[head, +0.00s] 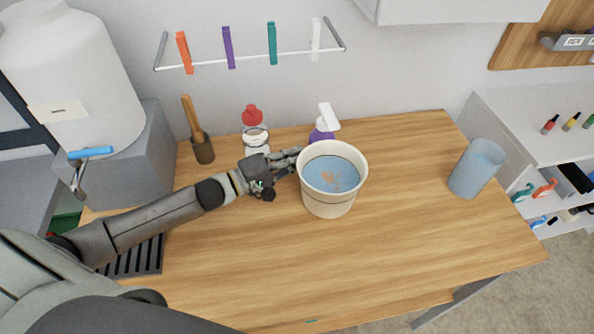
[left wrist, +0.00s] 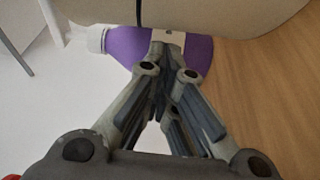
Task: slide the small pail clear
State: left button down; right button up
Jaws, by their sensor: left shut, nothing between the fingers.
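The small pail (head: 329,198) is cream-coloured with a blue inside and stands upright on the wooden table. In the left wrist view its pale wall (left wrist: 210,15) fills the top edge. My left gripper (head: 297,158) is shut and empty at the pail's left side, near its rim. In the left wrist view the closed fingers (left wrist: 168,60) point at the pail's wall; I cannot tell whether they touch it. My right gripper is not in view.
A purple spray bottle (head: 323,130) stands just behind the pail. A red-capped bottle (head: 254,140) and a brown pot with a wooden handle (head: 202,147) stand further left. A blue translucent cup (head: 476,169) stands at the right.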

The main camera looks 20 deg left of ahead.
aim_at(313, 204)
pick_arm(q)
jog(key=shift+f+b, duration=0.35)
jog(key=shift+f, duration=0.3)
jog(key=shift+s+d+r, duration=0.1)
jog(key=shift+s+d, duration=0.15)
jog(key=shift+s, duration=0.1)
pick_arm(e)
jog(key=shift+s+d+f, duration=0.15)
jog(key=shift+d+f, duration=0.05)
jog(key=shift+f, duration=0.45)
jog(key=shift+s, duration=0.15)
